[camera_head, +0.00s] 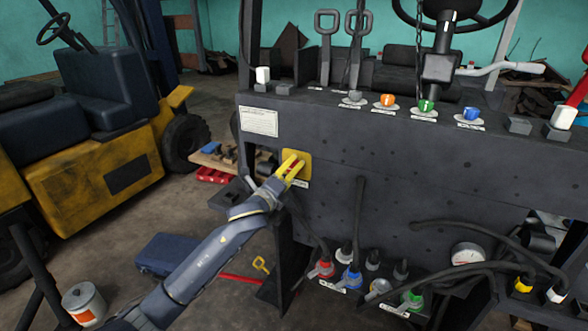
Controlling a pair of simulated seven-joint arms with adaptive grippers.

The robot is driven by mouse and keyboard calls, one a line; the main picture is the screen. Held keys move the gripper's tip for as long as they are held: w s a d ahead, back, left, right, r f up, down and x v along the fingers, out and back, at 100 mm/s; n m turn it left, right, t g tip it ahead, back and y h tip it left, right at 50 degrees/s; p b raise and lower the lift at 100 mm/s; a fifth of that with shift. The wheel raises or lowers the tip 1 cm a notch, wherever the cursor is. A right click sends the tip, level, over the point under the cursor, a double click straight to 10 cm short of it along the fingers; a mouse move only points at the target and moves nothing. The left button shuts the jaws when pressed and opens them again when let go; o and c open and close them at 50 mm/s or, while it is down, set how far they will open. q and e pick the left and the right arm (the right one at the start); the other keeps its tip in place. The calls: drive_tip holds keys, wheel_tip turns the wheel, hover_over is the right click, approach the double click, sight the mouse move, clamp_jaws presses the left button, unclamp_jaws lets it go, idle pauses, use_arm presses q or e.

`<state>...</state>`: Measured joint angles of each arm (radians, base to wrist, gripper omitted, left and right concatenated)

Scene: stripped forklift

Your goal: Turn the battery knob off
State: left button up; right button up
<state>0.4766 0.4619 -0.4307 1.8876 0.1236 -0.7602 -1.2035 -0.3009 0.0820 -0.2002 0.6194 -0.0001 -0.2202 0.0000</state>
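The battery knob (296,168) is a small red piece in front of a square yellow plate (294,155) on the dark metal panel of the stripped forklift. My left gripper (295,166) reaches up to it from the lower left. Its two yellow fingers lie close together on either side of the red knob, which fills the narrow gap. The fingers hide most of the knob, so its turned position cannot be told. A small white label shows just below the plate. My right gripper is not in view.
Coloured push buttons (387,101) and levers line the panel's top ledge. Cables with coloured plugs (350,279) and a gauge (467,254) sit low on the right. A yellow forklift (92,178), blue toolbox (178,255) and paint can (84,304) stand to the left.

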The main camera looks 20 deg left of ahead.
use_arm(q)
drive_tip(key=shift+w+d, duration=0.15)
drive_tip(key=shift+w, duration=0.65)
drive_tip(key=shift+w+d, duration=0.1)
drive_tip(key=shift+w, duration=0.65)
drive_tip(key=c, duration=1.3)
